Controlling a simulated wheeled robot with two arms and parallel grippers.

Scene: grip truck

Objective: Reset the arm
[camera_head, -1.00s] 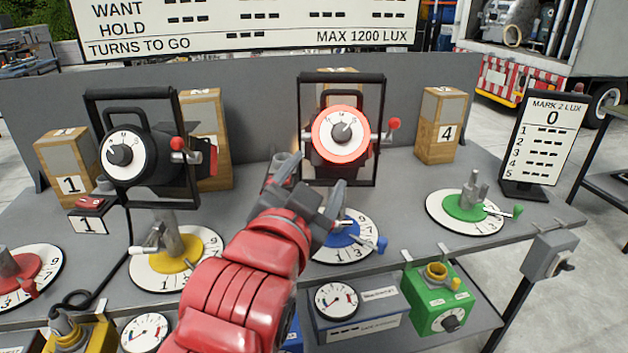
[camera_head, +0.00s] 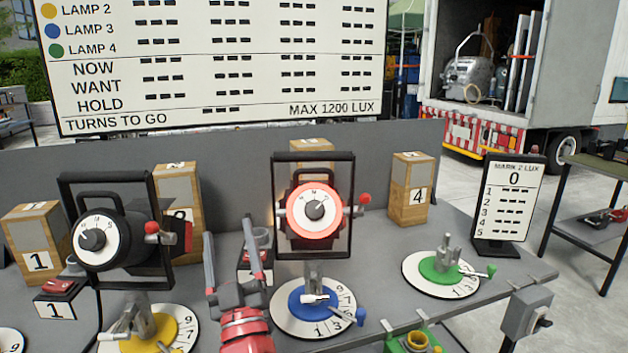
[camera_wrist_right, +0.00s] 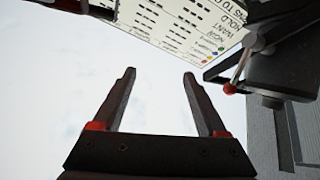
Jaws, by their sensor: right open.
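My right gripper (camera_head: 231,262) points up from the bottom of the head view, in front of the table between the yellow dial and the blue dial. Its two fingers are apart with nothing between them. In the right wrist view the open gripper (camera_wrist_right: 160,95) also shows empty, with pale background between its fingers. My left gripper is in neither view.
A lamp with a lit red ring (camera_head: 313,210) stands behind the blue dial (camera_head: 318,312). A black lamp (camera_head: 110,238) stands left, by the yellow dial (camera_head: 160,330). The green dial (camera_head: 441,273) is at right. A scoreboard (camera_head: 225,75) stands behind.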

